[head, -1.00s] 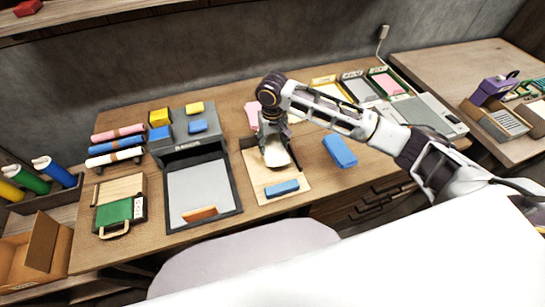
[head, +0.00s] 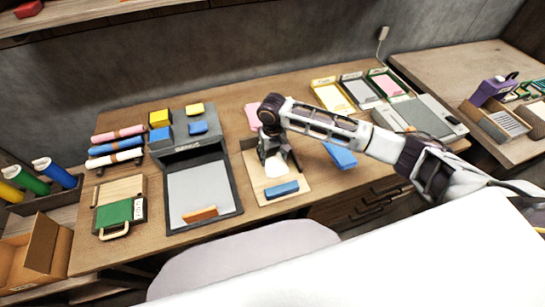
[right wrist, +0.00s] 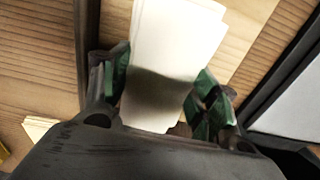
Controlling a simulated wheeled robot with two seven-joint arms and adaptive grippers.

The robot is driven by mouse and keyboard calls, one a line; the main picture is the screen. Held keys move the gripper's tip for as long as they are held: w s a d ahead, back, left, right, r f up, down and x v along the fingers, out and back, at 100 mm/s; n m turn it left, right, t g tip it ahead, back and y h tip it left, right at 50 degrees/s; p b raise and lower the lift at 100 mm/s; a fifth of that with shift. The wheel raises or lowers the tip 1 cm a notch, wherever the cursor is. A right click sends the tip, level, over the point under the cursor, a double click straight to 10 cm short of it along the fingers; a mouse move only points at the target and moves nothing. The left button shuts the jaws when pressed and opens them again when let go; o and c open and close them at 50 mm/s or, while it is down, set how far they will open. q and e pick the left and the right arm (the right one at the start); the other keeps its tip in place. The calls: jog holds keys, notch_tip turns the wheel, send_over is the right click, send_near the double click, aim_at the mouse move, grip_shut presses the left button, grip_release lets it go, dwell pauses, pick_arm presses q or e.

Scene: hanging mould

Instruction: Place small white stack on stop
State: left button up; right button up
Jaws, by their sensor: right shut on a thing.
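The small white stack (right wrist: 175,45) is between the green-tipped fingers of my right gripper (right wrist: 165,95) in the right wrist view, and the gripper is shut on it. In the head view, this gripper (head: 277,162) points down over a pale wooden board (head: 262,193). Part of the white stack (head: 276,169) shows below and between the fingers. No label shows which part is the stop. I cannot tell whether the stack touches the board. My left gripper is not in view.
A grey panel (head: 198,190) with an orange block (head: 200,214) is left of the board. A blue block (head: 341,156) lies to the right, partly behind my arm. A pink piece (head: 253,116) is behind the gripper. Labelled trays (head: 333,96) stand at the back right.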

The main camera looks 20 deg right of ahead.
aim_at(272, 156)
jog(key=shift+f, duration=0.65)
jog(key=shift+f, duration=0.1)
jog(key=o, duration=1.1)
jog(key=shift+c, duration=0.2)
notch_tip(272, 156, up, 12)
